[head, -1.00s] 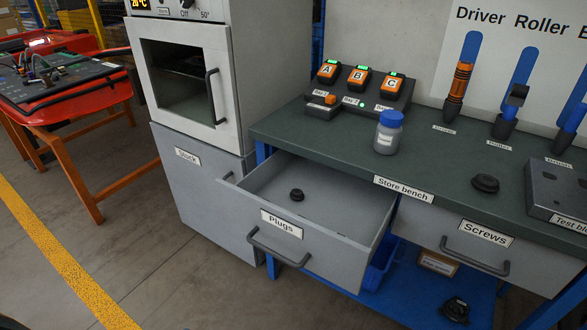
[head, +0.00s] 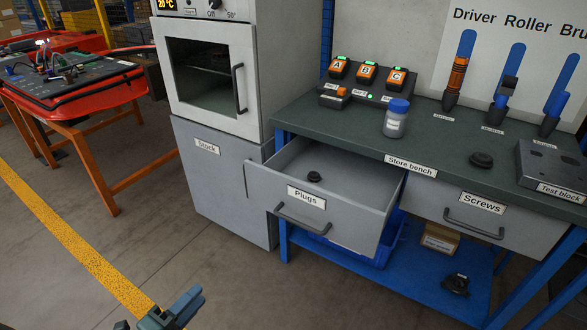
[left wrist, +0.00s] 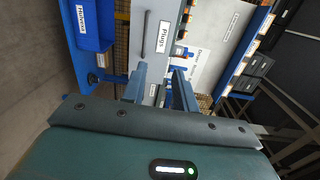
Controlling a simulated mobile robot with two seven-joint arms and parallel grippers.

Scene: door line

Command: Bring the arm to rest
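My left gripper (head: 162,314) shows at the bottom edge of the head view, over the floor and in front of the bench. In the left wrist view my left gripper (left wrist: 160,84) has its two fingers apart with nothing held between them. The Plugs drawer (head: 340,237) stands pulled out, with one black plug (head: 314,176) lying in it. The drawer front with its handle (left wrist: 145,35) also shows ahead of the fingers in the left wrist view, apart from them. My right gripper is not in view.
The Store bench (head: 340,135) carries a white jar with a blue lid (head: 396,119), a black disc (head: 481,159), a battery charger (head: 365,87) and a test block (head: 555,170). The Screws drawer (head: 470,215) is shut. Left stands a cabinet with an oven (head: 205,75). The floor in front is clear.

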